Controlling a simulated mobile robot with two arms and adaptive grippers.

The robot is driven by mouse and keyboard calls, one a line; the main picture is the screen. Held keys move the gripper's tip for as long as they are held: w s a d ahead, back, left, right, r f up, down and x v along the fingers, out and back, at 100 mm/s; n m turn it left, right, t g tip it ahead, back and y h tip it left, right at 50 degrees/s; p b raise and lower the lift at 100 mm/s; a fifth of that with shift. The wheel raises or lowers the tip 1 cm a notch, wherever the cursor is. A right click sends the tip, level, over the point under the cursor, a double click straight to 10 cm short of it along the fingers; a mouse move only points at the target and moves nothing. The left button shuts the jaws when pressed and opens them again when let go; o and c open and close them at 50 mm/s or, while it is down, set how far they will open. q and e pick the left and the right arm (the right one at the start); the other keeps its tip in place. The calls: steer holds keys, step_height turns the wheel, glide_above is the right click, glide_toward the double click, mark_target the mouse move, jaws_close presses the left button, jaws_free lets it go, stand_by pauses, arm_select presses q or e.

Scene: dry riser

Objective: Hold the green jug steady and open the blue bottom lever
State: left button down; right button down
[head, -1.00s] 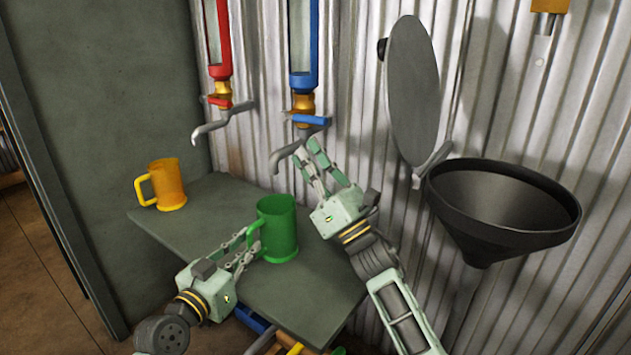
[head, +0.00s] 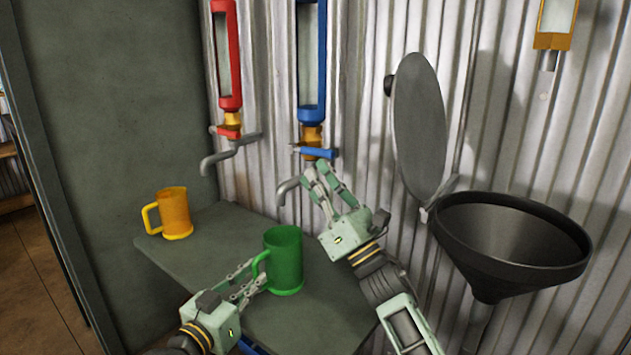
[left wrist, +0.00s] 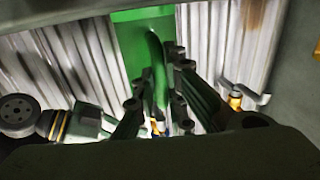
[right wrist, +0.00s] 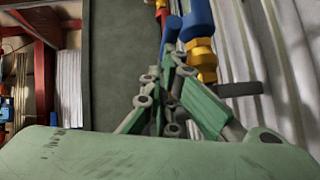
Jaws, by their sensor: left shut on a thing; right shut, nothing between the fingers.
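The green jug (head: 287,262) stands upright on the grey shelf. My left gripper (head: 258,278) is shut on its handle, which also shows between the fingers in the left wrist view (left wrist: 158,70). The blue lever (head: 316,152) sits on the brass valve below the blue-framed tube (head: 312,85). My right gripper (head: 318,172) is shut and empty just below the blue lever, beside the blue tube's grey spout (head: 290,188). In the right wrist view the blue lever (right wrist: 170,32) shows just beyond the fingertips; I cannot tell whether they touch it.
A yellow mug (head: 175,213) stands at the left of the grey shelf (head: 215,255). A red-framed tube (head: 228,60) with its own lever and spout hangs left of the blue one. A black funnel (head: 510,245) and a round grey lid (head: 418,125) are at the right.

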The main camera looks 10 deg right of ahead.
mark_target(317, 152)
steer(key=shift+s+d+r, duration=0.1)
steer(key=shift+r, duration=0.15)
step_height(317, 152, up, 8)
steer(key=shift+f, duration=0.2)
stand_by(0.8)
steer(key=shift+s, duration=0.1)
stand_by(1.4)
